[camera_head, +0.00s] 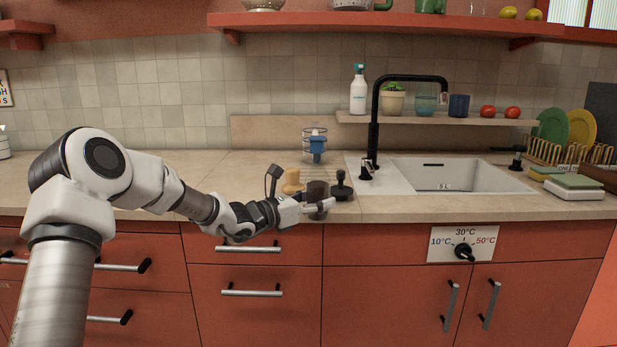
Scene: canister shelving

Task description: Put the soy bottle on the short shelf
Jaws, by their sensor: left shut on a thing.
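My left gripper (311,204) reaches in low over the front part of the counter. It is shut on a dark brown, roughly cylindrical thing (318,189), which stands about upright between its fingers. This may be the soy bottle, but it is small and partly covered by the fingers, and I read no label. I cannot tell whether its base touches the counter. A wooden shelf (440,118), shorter than the red shelf above it, runs along the wall behind the sink. My right gripper is not in view.
A black-knobbed item (341,184) and a tan item (291,181) stand close beside the held thing. A blue-and-clear container (316,145) is behind. The wooden shelf holds a spray bottle (358,92), plant, cups and tomatoes. The black faucet (375,125) rises before it.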

